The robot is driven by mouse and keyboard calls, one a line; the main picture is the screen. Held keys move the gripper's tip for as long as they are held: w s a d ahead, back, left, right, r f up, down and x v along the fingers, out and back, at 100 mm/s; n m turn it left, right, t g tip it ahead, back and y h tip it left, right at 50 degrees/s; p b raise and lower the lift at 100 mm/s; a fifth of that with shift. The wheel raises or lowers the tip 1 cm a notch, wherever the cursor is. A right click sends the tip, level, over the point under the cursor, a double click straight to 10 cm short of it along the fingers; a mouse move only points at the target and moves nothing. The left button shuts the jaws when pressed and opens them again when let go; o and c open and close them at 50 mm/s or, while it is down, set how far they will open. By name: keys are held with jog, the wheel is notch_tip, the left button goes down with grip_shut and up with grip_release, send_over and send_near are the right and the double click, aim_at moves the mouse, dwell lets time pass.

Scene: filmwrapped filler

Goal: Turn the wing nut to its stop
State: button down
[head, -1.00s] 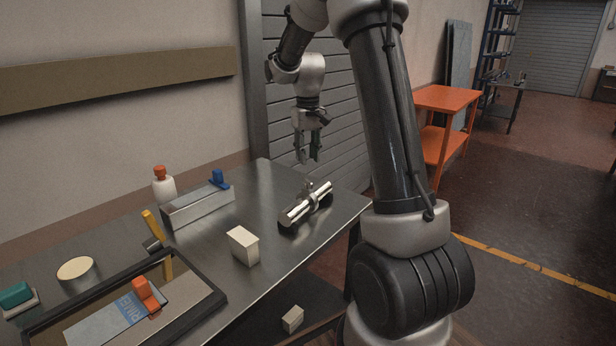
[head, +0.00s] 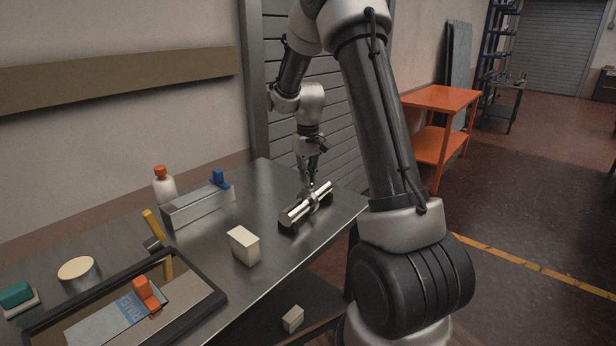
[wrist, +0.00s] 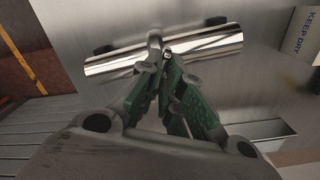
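A shiny metal cylinder (head: 304,210) lies on dark supports on the steel table, with a ring clamp (head: 314,199) around its middle. In the wrist view the cylinder (wrist: 205,48) crosses the top and the clamp band (wrist: 154,42) shows around it. My gripper (head: 310,184) points down over the clamp. In the wrist view its green-padded fingers (wrist: 165,60) come together at the clamp's near side, closed on a small metal piece that seems to be the wing nut (wrist: 166,54). The fingertips hide most of it, so its angle cannot be told.
A cream block (head: 243,246) stands on the table (head: 275,265) near the front edge. A long metal box with a blue handle (head: 198,205), a white bottle (head: 165,185) and a black-edged tray (head: 215,300) are to the left. Table around the cylinder is mostly clear.

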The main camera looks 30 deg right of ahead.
jog(key=shift+m, duration=0.4)
jog(key=m, duration=0.6)
jog(key=shift+a, duration=0.1)
jog(key=m, duration=0.4)
jog(key=shift+w, duration=0.1)
jog(key=m, duration=0.3)
jog(key=shift+m, duration=0.3)
jog(key=m, duration=0.3)
jog(key=shift+w+m, duration=0.1)
jog(key=shift+m, duration=0.2)
jog(key=m, duration=0.3)
jog(key=shift+m, duration=0.4)
jog(key=m, duration=0.6)
jog(key=shift+w, duration=0.1)
